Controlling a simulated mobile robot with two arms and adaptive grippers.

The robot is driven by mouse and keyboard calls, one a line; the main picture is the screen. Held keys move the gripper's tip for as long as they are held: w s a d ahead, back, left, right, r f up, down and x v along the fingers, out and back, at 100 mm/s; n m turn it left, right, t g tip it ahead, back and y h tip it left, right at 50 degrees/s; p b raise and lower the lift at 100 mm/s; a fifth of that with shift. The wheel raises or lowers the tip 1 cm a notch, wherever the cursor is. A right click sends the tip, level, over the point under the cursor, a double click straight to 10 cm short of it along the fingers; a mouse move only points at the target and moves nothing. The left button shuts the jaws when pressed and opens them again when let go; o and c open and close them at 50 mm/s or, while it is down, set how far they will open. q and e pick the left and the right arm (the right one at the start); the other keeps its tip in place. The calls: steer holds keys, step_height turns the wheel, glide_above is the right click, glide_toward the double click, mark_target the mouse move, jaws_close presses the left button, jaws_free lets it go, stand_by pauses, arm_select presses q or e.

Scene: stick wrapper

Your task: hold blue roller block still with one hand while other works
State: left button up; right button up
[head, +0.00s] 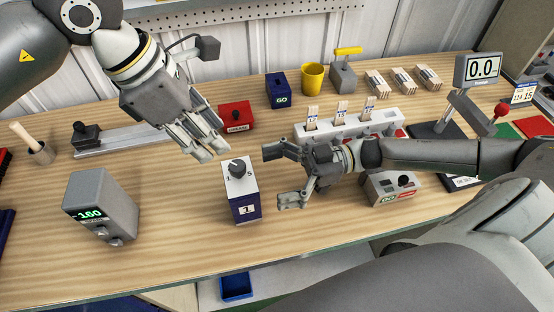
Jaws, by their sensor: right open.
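A blue block (243,207) with a white upper face, a dark knob and a "1" label stands upright on the wooden table, front centre. It best fits the blue roller block, but no roller can be made out. My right gripper (277,178) reaches in from the right, just right of the block. It is open, its fingers pointing towards the block, with nothing between them. My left gripper (216,152) hangs above and left of the block, fingers pointing down right. Its fingertips look close together and no object shows in them; its opening is unclear.
A grey box reading "-160" (101,205) stands at front left. A red button box (236,116), blue "GO" box (282,90) and yellow cup (312,77) stand behind. A white rack (348,124) with several sticks is behind my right gripper. Table between grey box and block is clear.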

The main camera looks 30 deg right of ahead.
mark_target(241, 184)
steer(key=x, duration=0.7)
steer(key=shift+s+r, duration=0.1)
